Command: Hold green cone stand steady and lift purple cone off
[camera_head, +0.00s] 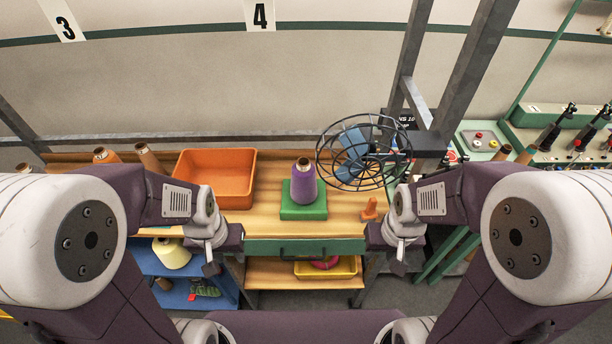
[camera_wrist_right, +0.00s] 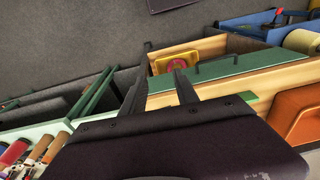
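The purple cone (camera_head: 304,184) stands upright on the square green cone stand (camera_head: 304,211), on the wooden bench top in the head view. My left gripper (camera_head: 211,267) hangs in front of the bench, to the left of the stand and apart from it. My right gripper (camera_head: 399,267) hangs in front of the bench to the right, also apart from the stand. In the right wrist view its two fingers (camera_wrist_right: 163,62) are spread with nothing between them. The left fingers are too small and edge-on to judge.
An orange bin (camera_head: 217,178) sits left of the stand. A black wire cage with a blue part (camera_head: 352,150) overhangs the bench at right. A small orange object (camera_head: 370,208) lies near the right edge. A yellow tray (camera_head: 327,268) is on the shelf below. Bench around the stand is mostly clear.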

